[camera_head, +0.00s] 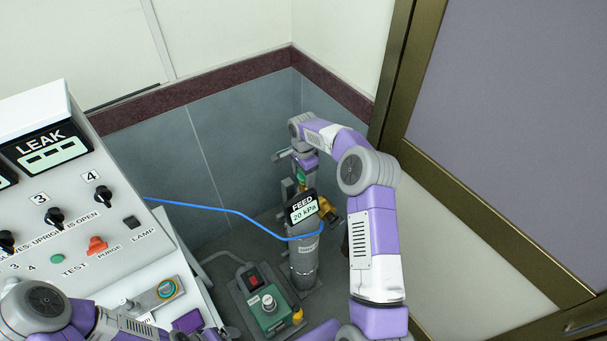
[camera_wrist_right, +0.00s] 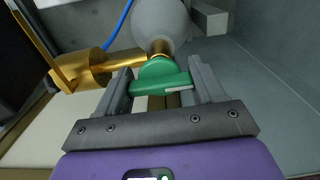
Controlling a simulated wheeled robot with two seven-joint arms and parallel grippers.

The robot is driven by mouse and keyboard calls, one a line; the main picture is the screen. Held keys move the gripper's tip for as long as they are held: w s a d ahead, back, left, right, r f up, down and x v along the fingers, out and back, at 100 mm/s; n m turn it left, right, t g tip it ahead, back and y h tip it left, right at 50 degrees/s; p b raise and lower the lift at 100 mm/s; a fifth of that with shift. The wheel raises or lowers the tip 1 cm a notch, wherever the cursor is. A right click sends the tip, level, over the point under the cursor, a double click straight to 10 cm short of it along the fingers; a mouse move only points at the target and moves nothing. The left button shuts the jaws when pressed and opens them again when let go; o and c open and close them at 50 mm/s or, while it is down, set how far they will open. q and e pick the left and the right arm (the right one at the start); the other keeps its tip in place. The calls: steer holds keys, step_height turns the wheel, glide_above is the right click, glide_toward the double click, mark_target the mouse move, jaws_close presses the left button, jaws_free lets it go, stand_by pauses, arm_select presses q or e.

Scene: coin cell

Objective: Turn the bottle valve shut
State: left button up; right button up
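The grey gas bottle (camera_head: 304,262) stands upright in the corner behind the panel. Its green valve handle (camera_wrist_right: 160,88) sits on a brass stem at the bottle's top. In the right wrist view my right gripper (camera_wrist_right: 160,87) has one finger on each side of the handle. The handle's bar fills the gap, and both fingers appear to touch its ends. In the head view my right gripper (camera_head: 302,180) reaches down over the bottle from behind, its fingertips partly hidden. My left arm is at the lower left. Its fingers cannot be made out clearly.
A FEED display (camera_head: 303,207) reads 20 kPa in front of the bottle. A brass regulator (camera_wrist_right: 88,68) and blue hose (camera_head: 225,210) are beside the valve. A green pump unit (camera_head: 268,312) stands on the floor. The white LEAK panel (camera_head: 75,215) fills the left; walls are close behind.

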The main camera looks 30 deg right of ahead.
steer(key=shift+c, duration=1)
steer(key=shift+n, duration=0.3)
steer(key=n, duration=0.3)
steer(key=shift+n, duration=0.3)
steer(key=n, duration=0.4)
steer(key=shift+r+n, duration=0.1)
steer(key=shift+n, duration=0.2)
steer(key=n, duration=0.9)
steer(key=shift+n, duration=0.3)
steer(key=o, duration=1)
